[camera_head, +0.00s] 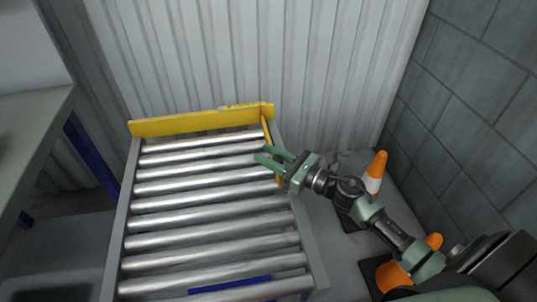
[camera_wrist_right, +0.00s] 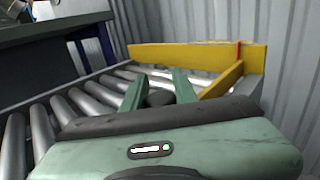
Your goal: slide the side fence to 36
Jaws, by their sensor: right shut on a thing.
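The side fence (camera_head: 266,132) is a short yellow bar at the right side of the roller table, running toward me from the yellow back rail (camera_head: 190,122). It also shows in the wrist view (camera_wrist_right: 222,80), to the right of the fingers. My right gripper (camera_head: 268,156) reaches in from the right over the rollers. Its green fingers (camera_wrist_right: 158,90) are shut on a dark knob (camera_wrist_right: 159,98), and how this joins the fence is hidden. A thin red mark (camera_wrist_right: 238,52) shows at the back rail by the fence's far end. No scale numbers are readable. My left gripper is out of view.
Steel rollers (camera_head: 200,220) fill the table between grey side rails (camera_head: 118,225). A blue strip (camera_head: 230,285) lies near the front. Orange-and-white cones (camera_head: 374,172) stand on the floor at right. A grey bench (camera_head: 35,130) is at left, with corrugated wall behind.

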